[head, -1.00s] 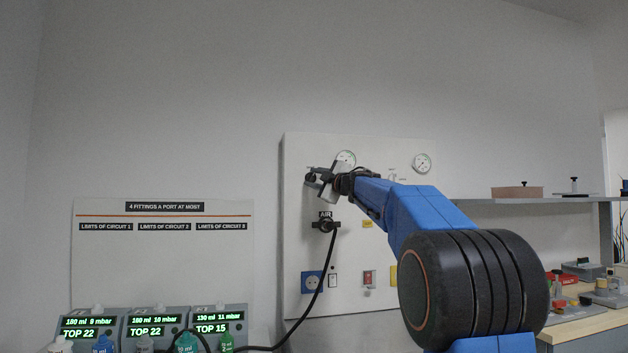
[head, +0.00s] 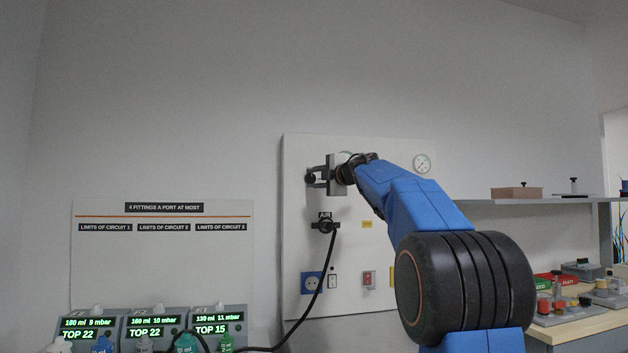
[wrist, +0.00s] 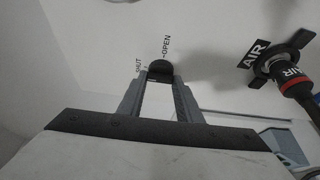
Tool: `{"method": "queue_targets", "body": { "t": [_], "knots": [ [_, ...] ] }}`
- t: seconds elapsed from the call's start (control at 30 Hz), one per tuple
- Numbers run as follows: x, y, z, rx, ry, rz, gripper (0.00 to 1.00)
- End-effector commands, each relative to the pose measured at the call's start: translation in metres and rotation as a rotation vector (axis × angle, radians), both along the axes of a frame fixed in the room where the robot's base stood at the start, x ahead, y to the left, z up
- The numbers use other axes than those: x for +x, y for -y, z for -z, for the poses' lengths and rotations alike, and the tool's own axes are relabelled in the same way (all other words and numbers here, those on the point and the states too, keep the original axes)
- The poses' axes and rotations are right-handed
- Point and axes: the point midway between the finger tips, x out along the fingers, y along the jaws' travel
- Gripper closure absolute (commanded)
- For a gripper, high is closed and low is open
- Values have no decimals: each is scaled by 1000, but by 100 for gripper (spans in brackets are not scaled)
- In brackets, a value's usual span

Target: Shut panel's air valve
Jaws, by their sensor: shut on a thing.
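The panel (head: 350,275) is a pale board on the wall. Its air valve has a black knob (head: 310,179) near the panel's upper left edge, above the AIR outlet (head: 325,226). In the wrist view the knob (wrist: 160,68) sits between the fingertips, with the words SHUT (wrist: 139,66) and OPEN (wrist: 167,46) printed beside it. My gripper (head: 314,178) is shut on the knob, and its fingertips also show in the wrist view (wrist: 160,76). The fingers hide part of the knob, and I cannot tell which word it points to.
A black hose (head: 317,290) is plugged into the AIR outlet just below my gripper. Several lit ventilators (head: 150,325) stand at lower left. A shelf and bench (head: 590,325) are at right.

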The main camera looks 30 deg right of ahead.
Motion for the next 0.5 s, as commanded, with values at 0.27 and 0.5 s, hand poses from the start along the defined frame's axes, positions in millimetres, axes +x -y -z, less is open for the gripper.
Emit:
{"method": "queue_targets", "body": {
  "t": [0.27,0.5],
  "knots": [
    [1,-1,2,0,-3,-3,91],
    [0,-1,1,0,-2,-2,50]
  ]
}}
